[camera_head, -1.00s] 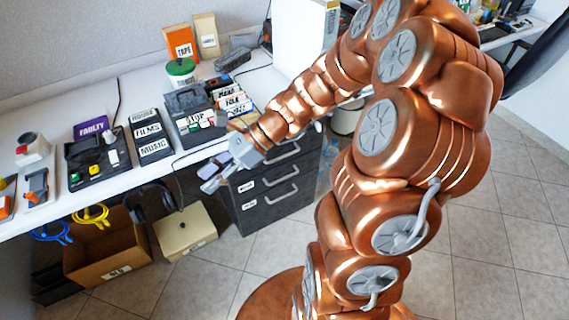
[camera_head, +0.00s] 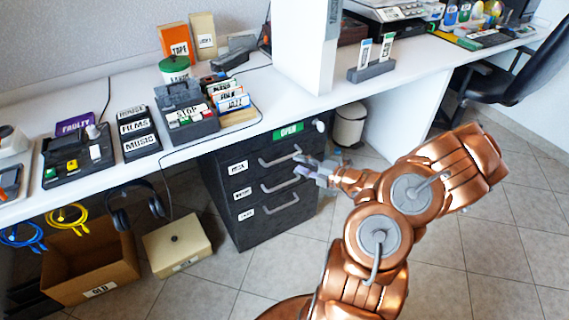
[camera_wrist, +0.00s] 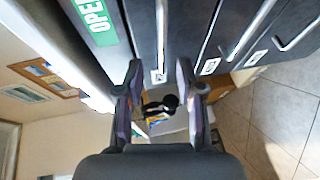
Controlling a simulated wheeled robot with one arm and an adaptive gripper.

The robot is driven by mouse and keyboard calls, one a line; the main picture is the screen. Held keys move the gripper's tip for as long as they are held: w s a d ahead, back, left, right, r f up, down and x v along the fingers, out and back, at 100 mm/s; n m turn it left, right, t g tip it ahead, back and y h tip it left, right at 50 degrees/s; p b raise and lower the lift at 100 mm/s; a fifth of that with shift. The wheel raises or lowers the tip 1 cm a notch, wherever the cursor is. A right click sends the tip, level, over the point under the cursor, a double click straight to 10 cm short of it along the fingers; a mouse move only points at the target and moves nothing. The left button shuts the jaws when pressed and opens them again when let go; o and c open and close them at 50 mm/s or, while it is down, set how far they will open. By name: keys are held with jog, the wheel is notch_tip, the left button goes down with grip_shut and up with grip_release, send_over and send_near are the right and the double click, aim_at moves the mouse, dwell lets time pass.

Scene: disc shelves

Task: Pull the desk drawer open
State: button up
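The dark drawer unit (camera_head: 225,192) stands under the desk, with three drawers showing, each with a silver bar handle and a white label. The top handle (camera_head: 280,159), middle handle (camera_head: 281,184) and bottom handle (camera_head: 282,206) all show. My gripper (camera_head: 306,171) is at the front of the unit, near the right ends of the upper handles. In the wrist view my gripper (camera_wrist: 159,92) is open, and the top handle (camera_wrist: 161,35) lines up between its two fingers. I cannot tell whether they touch it. All the drawers look shut.
A green sign (camera_head: 288,131) reading OPEN is above the top drawer. The desk (camera_head: 290,103) overhangs the unit. A cardboard box (camera_head: 95,270) and a beige box (camera_head: 178,247) stand on the floor to the left, a bin (camera_head: 349,125) behind right. Floor in front is clear.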

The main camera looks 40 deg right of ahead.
aim_at(284, 158)
jog(key=shift+b+x, duration=0.75)
jog(key=shift+x, duration=3.05)
jog(key=shift+d+f, duration=0.15)
jog(key=shift+f, duration=0.05)
grip_shut()
